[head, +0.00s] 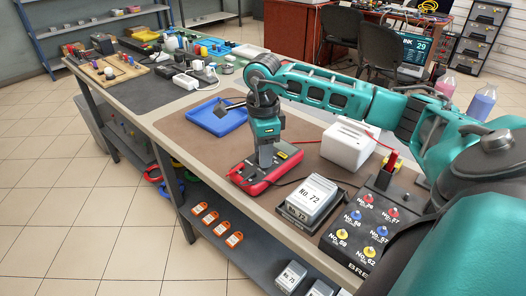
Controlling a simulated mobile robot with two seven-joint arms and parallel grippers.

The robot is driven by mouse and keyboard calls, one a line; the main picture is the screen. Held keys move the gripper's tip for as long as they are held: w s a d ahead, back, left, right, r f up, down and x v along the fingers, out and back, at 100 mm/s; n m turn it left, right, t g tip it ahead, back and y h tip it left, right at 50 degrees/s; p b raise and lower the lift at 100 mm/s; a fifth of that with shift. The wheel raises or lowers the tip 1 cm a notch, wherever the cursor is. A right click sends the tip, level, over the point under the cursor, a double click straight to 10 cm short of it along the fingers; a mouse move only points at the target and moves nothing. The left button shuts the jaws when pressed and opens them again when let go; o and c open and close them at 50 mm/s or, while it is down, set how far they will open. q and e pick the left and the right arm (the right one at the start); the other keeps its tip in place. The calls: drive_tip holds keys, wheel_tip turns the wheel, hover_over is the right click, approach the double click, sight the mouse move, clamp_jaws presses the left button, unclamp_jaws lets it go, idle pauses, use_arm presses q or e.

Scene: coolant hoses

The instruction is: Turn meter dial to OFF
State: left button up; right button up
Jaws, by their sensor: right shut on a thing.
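The red and dark meter (258,176) lies on the brown mat (185,130) of the workbench. My right gripper (265,160) points down onto the middle of the meter and is shut on its dial. The dial itself is hidden under the gripper, so its pointer and the OFF mark cannot be read. My left gripper is out of view.
A blue tray (217,117) is behind the meter. A white box (348,146), a block labelled No. 72 (313,197) and a black panel with coloured knobs (372,224) stand to the right. Orange tags (216,222) lie on the lower shelf. Bare mat is left of the meter.

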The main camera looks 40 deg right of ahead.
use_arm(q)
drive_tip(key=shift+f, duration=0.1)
use_arm(e)
drive_tip(key=shift+n, duration=0.6)
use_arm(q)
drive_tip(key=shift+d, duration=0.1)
use_arm(e)
drive_tip(key=o, duration=1)
drive_tip(key=shift+o, duration=0.2)
drive_tip(key=shift+r, duration=0.1)
use_arm(q)
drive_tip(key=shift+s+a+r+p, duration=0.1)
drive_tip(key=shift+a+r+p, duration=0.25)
drive_tip(key=shift+p, duration=0.35)
use_arm(e)
wheel_tip(320, 180, up, 13)
